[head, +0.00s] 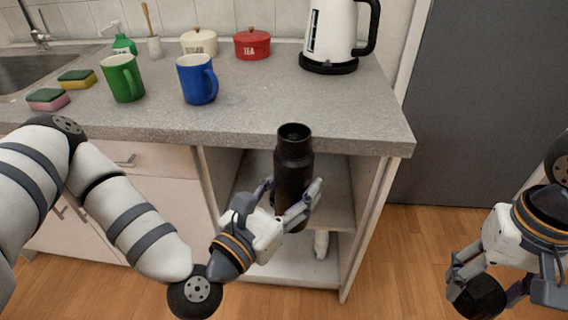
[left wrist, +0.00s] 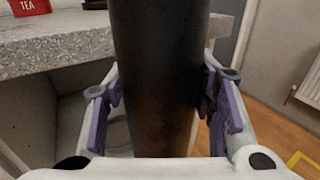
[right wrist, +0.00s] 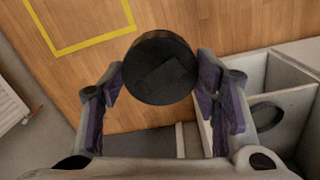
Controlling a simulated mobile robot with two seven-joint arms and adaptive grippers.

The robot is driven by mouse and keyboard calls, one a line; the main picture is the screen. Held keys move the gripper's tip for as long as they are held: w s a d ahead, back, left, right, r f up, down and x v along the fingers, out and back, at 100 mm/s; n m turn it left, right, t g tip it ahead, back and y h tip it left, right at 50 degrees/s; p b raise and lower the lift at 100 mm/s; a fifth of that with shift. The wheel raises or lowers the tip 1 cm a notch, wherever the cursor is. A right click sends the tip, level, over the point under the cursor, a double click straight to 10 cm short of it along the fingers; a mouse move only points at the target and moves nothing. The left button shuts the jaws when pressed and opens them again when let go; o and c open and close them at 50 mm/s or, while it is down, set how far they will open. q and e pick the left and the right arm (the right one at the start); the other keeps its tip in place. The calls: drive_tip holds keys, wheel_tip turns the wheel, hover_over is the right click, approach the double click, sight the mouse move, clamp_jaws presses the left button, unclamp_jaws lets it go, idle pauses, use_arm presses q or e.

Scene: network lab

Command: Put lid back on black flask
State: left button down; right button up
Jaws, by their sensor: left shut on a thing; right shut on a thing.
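The black flask (head: 293,165) stands upright in front of the counter edge, its mouth open and uncovered at the top. My left gripper (head: 290,208) is shut around the flask's body. In the left wrist view the flask (left wrist: 158,75) fills the middle between the finger pads (left wrist: 160,110). The black lid (right wrist: 160,68) is round and sits between the fingertips of my right gripper (right wrist: 160,85), which is shut on it. In the head view the right gripper (head: 488,290) holds the lid (head: 480,298) low at the right, well apart from the flask.
The counter (head: 270,110) carries a green mug (head: 122,80), a blue mug (head: 196,82), a white kettle (head: 335,35), a red TEA tin (head: 252,45) and sponges (head: 48,98). Open shelves (head: 335,180) lie behind the flask. The floor (head: 400,250) between my grippers is clear.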

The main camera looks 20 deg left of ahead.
use_arm(q)
drive_tip(key=s+d+f+m+g+h, duration=0.1)
drive_tip(key=d+m+g+h, duration=0.2)
drive_tip(key=d+m+h, duration=0.2)
drive_tip(key=d+h, duration=0.2)
drive_tip(key=d, duration=0.1)
drive_tip(key=shift+d+g+h, duration=0.3)
drive_tip(key=shift+d+g, duration=0.05)
drive_tip(key=shift+g, duration=0.05)
drive_tip(key=shift+s+f, duration=0.1)
use_arm(e)
drive_tip(key=shift+w, duration=0.1)
drive_tip(key=w+a+r+n, duration=0.1)
drive_tip(key=w+a+r, duration=0.4)
drive_tip(key=a+r, duration=0.4)
drive_tip(key=w+a+r+n, duration=0.1)
drive_tip(key=w+a+r, duration=0.4)
drive_tip(key=a+r, duration=0.3)
drive_tip(key=s+a+r, duration=0.4)
drive_tip(key=a, duration=0.1)
drive_tip(key=shift+s+a, duration=0.25)
drive_tip(key=shift+s, duration=0.15)
drive_tip(key=shift+f, duration=2)
